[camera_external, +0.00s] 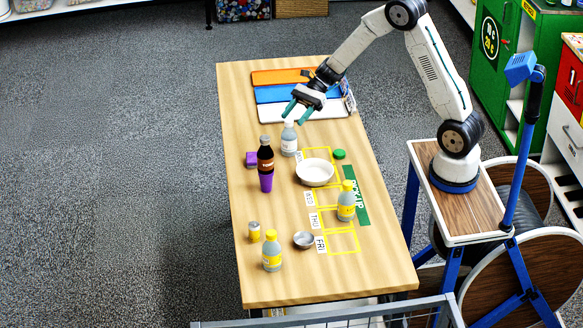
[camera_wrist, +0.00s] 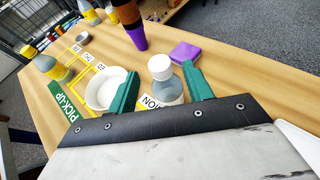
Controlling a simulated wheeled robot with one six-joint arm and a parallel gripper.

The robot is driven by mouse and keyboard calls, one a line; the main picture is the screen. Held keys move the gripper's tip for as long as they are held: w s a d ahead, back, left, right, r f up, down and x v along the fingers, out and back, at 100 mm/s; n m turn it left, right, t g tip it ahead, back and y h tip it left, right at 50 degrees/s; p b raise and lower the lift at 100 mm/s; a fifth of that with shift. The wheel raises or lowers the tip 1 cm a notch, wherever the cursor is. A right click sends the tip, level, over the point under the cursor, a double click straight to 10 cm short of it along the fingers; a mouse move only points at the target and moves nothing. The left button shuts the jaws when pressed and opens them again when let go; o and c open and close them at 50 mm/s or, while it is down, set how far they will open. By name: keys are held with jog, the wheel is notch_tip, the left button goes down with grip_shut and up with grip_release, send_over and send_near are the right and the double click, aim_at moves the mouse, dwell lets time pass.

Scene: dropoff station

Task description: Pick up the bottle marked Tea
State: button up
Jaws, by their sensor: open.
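My gripper (camera_external: 297,112) is open and empty, its green fingers above the far part of the table. A grey bottle with a white cap (camera_external: 289,140) stands upright just below it. In the wrist view this white-capped bottle (camera_wrist: 161,68) shows between the two fingers, apart from them. A dark bottle with an orange band (camera_external: 265,157) appears to stand in or on a purple cup (camera_external: 266,183). Two yellow-capped bottles stand further along, one at the right (camera_external: 346,203) and one at the near left (camera_external: 271,253). No bottle label is readable, so I cannot tell which says Tea.
A white bowl (camera_external: 315,174), purple block (camera_external: 251,159), green lid (camera_external: 339,154), small can (camera_external: 254,231) and metal cup (camera_external: 303,240) stand on the table (camera_external: 240,100). Orange, blue and white trays (camera_external: 285,94) lie at the far end. The table's left strip is mostly clear.

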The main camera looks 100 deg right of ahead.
aim_at(289, 120)
jog(key=x, duration=0.3)
jog(key=shift+w+a, duration=0.2)
jog(key=shift+w, duration=0.1)
grip_shut()
jog(key=shift+r, duration=0.1)
